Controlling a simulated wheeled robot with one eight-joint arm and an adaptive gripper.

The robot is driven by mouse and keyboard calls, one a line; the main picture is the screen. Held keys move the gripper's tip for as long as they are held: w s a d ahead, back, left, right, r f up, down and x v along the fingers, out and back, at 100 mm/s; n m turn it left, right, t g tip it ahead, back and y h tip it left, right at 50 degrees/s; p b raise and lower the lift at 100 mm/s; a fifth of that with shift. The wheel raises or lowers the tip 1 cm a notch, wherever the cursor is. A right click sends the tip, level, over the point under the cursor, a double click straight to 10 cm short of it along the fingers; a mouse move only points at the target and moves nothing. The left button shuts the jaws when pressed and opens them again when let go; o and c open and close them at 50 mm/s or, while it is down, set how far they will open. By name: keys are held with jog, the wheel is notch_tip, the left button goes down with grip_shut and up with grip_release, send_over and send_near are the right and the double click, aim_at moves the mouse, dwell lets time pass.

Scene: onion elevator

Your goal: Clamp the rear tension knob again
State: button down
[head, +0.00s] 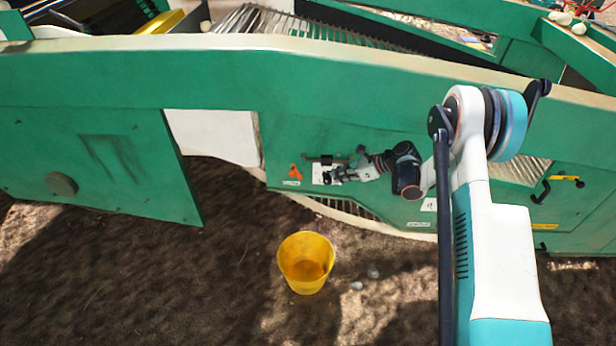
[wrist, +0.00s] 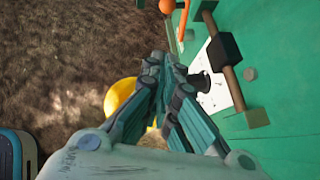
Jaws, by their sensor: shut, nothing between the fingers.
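My gripper (head: 333,177) is in front of the green side panel of the machine, and its fingers are shut and empty. In the wrist view the closed fingertips (wrist: 164,64) point away from the camera. A black flared knob (wrist: 200,82) sits by a white plate (wrist: 214,95), just right of the fingertips; it looks like the tension knob. The fingers partly hide it, and I cannot tell whether they touch it. A brown rod (wrist: 234,88) with a black block (wrist: 223,50) runs beside the plate. The rod also shows in the head view (head: 340,160).
An orange handle (head: 295,172) is on the panel left of my gripper and also shows in the wrist view (wrist: 166,6). A yellow bucket (head: 306,262) stands on the soil below. Open soil lies in front.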

jog(key=a+r+b+x, duration=0.1)
jog(key=b+x, duration=0.4)
jog(key=x, duration=0.8)
jog(key=shift+w+a+r, duration=0.25)
jog(key=shift+w+r, duration=0.05)
jog(key=shift+r, duration=0.4)
jog(key=shift+a+r, duration=0.1)
jog(key=shift+a+h, duration=0.1)
jog(key=shift+h, duration=0.6)
